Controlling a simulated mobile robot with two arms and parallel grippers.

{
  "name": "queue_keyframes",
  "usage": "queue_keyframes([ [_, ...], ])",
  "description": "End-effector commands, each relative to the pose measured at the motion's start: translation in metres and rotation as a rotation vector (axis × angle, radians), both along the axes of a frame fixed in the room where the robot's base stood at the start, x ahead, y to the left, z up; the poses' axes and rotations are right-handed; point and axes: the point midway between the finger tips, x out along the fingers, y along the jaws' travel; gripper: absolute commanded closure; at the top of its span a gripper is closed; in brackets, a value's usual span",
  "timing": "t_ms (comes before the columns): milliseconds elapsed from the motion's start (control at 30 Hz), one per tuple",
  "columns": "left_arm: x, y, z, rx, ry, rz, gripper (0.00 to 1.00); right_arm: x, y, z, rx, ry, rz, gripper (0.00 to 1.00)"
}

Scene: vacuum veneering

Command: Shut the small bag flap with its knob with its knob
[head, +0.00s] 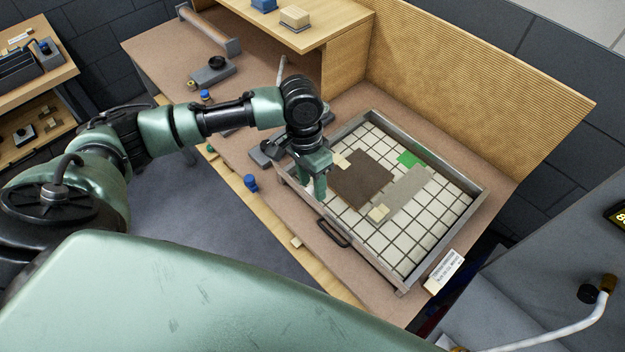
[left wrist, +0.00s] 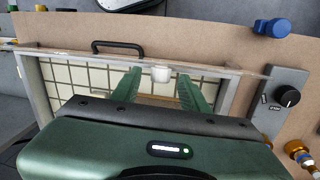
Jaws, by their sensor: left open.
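A shallow grey-framed tray (head: 440,262) with a white gridded bed stands on the bench in the head view. My left gripper (head: 314,188) is over its near left corner, fingers pointing down. In the left wrist view the open fingers of my left gripper (left wrist: 160,88) stand on either side of a small white knob (left wrist: 161,74). The knob is at a pale strip (left wrist: 205,70) along the tray's edge, which may be the flap. I cannot tell whether the fingers touch the knob. In the head view my gripper hides this spot. My right gripper is not in view.
A black handle (head: 333,233) sticks out from the tray's near side. A brown sheet (head: 362,180), a grey strip (head: 402,192) and a green piece (head: 409,159) lie inside. A grey box with a black dial (left wrist: 288,97) and a blue fitting (head: 251,183) are close by.

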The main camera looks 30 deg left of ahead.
Motion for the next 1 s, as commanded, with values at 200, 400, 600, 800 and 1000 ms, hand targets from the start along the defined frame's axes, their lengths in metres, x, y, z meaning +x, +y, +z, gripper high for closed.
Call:
queue_keyframes([
  [200,0.0,0.0,-0.005,0.0,-0.001,0.0,0.55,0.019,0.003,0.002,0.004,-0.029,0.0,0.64],
  [400,0.0,0.0,-0.004,0.0,-0.001,0.0,0.81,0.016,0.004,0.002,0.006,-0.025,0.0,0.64],
  [600,0.0,0.0,-0.004,0.001,-0.001,0.0,1.0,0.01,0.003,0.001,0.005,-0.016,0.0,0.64],
  [800,-0.002,0.001,-0.003,-0.007,-0.025,0.0,1.0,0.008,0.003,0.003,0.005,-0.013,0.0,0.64],
  [1000,-0.007,0.003,-0.001,-0.036,-0.107,0.0,1.0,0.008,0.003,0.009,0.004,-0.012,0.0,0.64],
])
